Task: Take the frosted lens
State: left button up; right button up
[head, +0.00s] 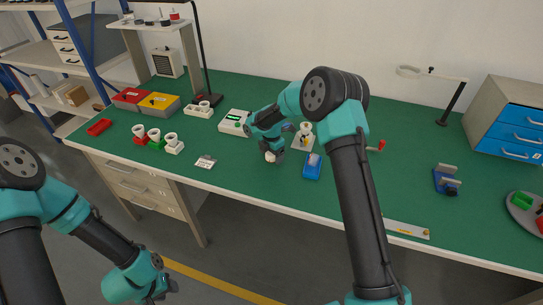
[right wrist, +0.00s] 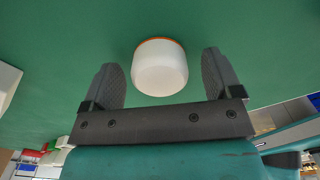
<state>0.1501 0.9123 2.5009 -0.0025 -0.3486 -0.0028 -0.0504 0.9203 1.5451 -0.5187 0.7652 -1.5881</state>
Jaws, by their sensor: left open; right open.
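The frosted lens (right wrist: 160,68) is a white, rounded cylinder with an orange rim at its far end. In the right wrist view it sits between the two fingers of my right gripper (right wrist: 160,60), with a gap on each side. In the head view it is a small pale spot (head: 270,157) on the green bench, just below my right gripper (head: 273,153), which is open and points down. My left gripper (head: 160,290) is open and empty, low at the left, off the bench above the floor.
A blue container (head: 312,167) stands just right of the lens.

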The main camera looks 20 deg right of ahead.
jog(key=shift+f, duration=0.15)
dwell(0.3)
jog(key=c, duration=1)
jog(key=shift+r, duration=0.8)
notch_tip(320, 180, up, 2)
jog(key=shift+r, duration=0.1)
jog(key=s+a, duration=0.1)
jog(key=s, duration=0.4)
jog(key=s+a, duration=0.2)
jog(key=s, duration=0.3)
jog(key=s+a+r, duration=0.1)
jog(key=s+a, duration=0.1)
jog(key=s, duration=0.3)
jog(key=shift+s+r, duration=0.1)
